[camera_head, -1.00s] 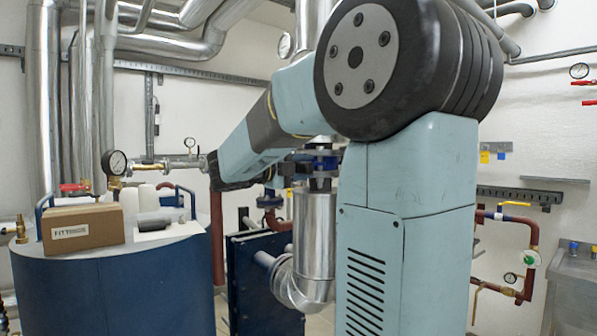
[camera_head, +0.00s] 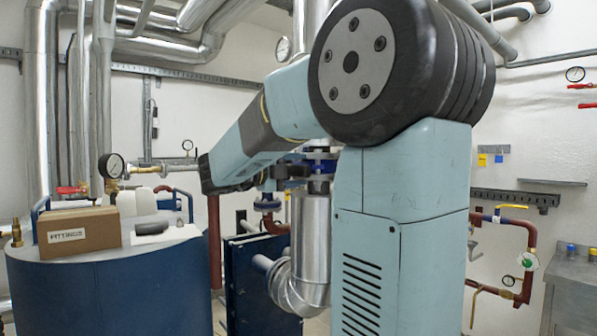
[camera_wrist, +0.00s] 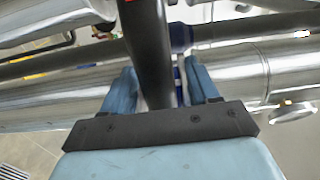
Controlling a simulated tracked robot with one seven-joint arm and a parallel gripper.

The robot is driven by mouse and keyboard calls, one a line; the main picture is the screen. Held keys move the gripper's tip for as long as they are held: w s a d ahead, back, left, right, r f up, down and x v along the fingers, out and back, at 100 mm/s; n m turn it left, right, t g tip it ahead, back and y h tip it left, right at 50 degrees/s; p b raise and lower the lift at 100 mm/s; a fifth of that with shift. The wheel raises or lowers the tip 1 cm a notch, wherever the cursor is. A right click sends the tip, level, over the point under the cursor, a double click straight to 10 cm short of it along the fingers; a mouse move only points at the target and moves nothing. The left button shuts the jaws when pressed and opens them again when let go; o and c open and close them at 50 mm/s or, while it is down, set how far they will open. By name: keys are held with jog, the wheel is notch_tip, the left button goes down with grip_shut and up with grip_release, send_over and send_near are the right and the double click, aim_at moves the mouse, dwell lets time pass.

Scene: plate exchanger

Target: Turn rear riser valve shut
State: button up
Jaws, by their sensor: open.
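In the wrist view my gripper (camera_wrist: 160,70) has its two blue fingers apart. A dark bar with a red edge (camera_wrist: 150,40) runs down between them, with gaps on both sides, so it is not clamped. I take it to be the valve's lever, but its lower end is hidden by the gripper. Behind it is a blue collar (camera_wrist: 181,37) on a grey pipe. In the head view my gripper (camera_head: 296,170) is at the blue valve body (camera_head: 320,160) above the silver riser pipe (camera_head: 312,225). My arm partly hides this area, and the fingertips are unclear there.
A blue tank (camera_head: 110,290) at the left carries a cardboard box (camera_head: 79,231). A dark blue plate stack (camera_head: 248,285) stands beside the riser. Red-brown pipes (camera_head: 531,240) and a metal sink (camera_head: 575,285) are at the right. Silver pipes cross close around my gripper.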

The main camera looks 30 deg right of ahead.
jog(key=a, duration=1.2)
jog(key=shift+s+a, duration=0.25)
jog(key=shift+s, duration=0.2)
jog(key=s+d+f+m+y, duration=0.2)
jog(key=s+f+m+y, duration=0.7)
jog(key=s+f+m, duration=0.5)
jog(key=s+a+f+m+t+y, duration=0.2)
jog(key=s+a+f+m+y, duration=0.1)
jog(key=m, duration=0.8)
jog(key=s+a+f+m+t+y, duration=0.2)
jog(key=a+m+y, duration=0.4)
jog(key=m, duration=0.6)
notch_tip(320, 180, down, 3)
jog(key=shift+s+a+r, duration=0.15)
jog(key=shift+s+r, duration=0.05)
jog(key=shift+s, duration=0.25)
